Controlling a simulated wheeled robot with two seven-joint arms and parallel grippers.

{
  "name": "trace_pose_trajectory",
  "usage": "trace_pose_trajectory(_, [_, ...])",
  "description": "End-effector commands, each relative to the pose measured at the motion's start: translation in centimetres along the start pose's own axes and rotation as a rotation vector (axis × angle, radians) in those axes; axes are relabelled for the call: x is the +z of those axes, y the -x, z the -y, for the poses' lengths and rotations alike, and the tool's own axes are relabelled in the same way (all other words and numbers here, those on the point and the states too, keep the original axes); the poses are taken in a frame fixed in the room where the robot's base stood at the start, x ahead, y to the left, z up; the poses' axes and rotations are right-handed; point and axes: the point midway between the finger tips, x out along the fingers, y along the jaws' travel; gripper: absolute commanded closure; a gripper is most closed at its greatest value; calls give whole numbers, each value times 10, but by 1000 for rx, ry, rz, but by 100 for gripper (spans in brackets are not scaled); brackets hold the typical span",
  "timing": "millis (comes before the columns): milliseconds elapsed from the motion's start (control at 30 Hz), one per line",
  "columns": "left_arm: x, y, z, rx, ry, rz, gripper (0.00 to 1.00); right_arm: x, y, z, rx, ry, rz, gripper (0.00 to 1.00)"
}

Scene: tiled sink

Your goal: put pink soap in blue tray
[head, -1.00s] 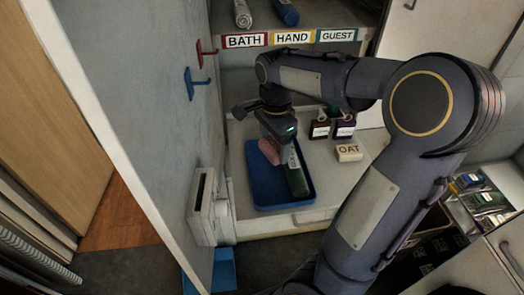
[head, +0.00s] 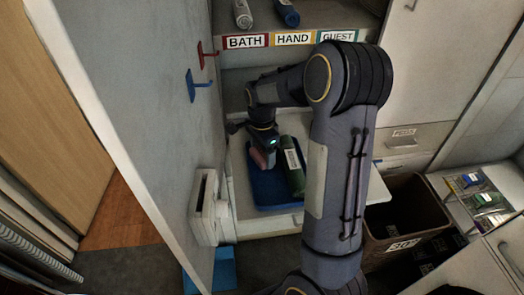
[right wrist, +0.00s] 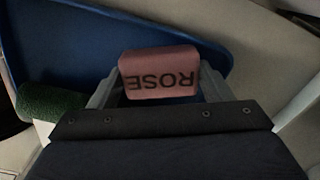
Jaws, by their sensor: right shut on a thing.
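The pink soap (head: 262,159), marked ROSE, is between the fingers of my right gripper (head: 264,149). In the right wrist view the soap (right wrist: 158,75) sits squarely between both fingers, with the blue tray (right wrist: 55,45) behind it. In the head view the blue tray (head: 268,195) lies on the counter below my right gripper. The soap appears over the tray's left back part; I cannot tell whether it touches the tray. My left gripper is not in view.
A white wall (head: 150,120) with red (head: 206,54) and blue (head: 196,84) hooks stands close on the left. A brown bin (head: 405,215) stands to the right, below the counter.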

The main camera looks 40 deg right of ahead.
Motion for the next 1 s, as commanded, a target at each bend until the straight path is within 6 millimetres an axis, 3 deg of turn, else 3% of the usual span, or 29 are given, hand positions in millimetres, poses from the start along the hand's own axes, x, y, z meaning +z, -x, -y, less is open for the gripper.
trace_pose_trajectory(200, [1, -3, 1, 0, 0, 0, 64, 0, -4, 0, 0, 0, 0, 54])
trace_pose_trajectory(233, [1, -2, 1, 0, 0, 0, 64, 0, -4, 0, 0, 0, 0, 25])
trace_pose_trajectory(400, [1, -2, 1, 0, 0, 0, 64, 0, -3, 0, 0, 0, 0, 6])
trace_pose_trajectory(767, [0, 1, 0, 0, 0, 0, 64, 0, 5, 0, -3, 0, -1, 6])
trace_pose_trajectory(1000, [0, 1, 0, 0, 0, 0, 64, 0, 50, 1, -6, 0, -1, 6])
